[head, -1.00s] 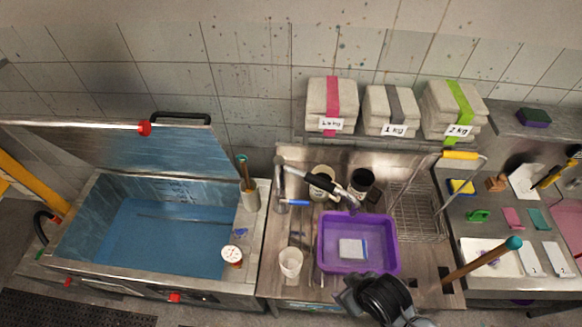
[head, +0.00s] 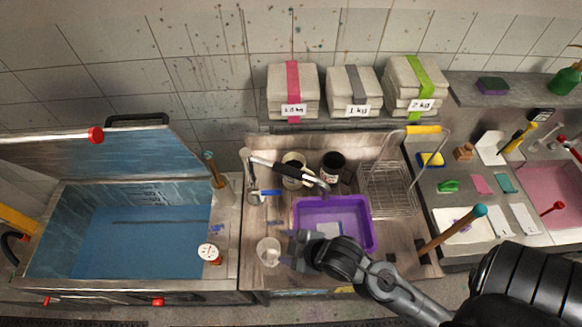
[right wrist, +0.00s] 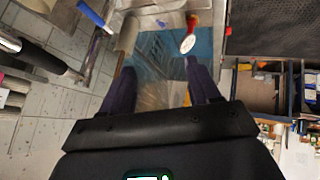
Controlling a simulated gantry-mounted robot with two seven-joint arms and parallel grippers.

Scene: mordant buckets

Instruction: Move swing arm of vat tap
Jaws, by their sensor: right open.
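The tap (head: 262,192) stands at the back left of the steel sink counter, with a blue lever. Its swing arm (head: 290,172), dark with a metal end, reaches rightward over the back of the purple basin (head: 371,225). In the right wrist view the dark swing arm (right wrist: 38,54) lies at the left and the blue lever (right wrist: 90,12) at the top. My right gripper (head: 300,247) is over the basin's left front part, in front of the swing arm and apart from it. Its two dark fingers (right wrist: 160,88) are spread and empty. My left gripper is out of view.
A vat of blue liquid (head: 140,240) with a raised lid is at the left. A white cup (head: 268,252) is close left of my right gripper. A teal-tipped wooden handle (head: 450,235) rises at the right.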

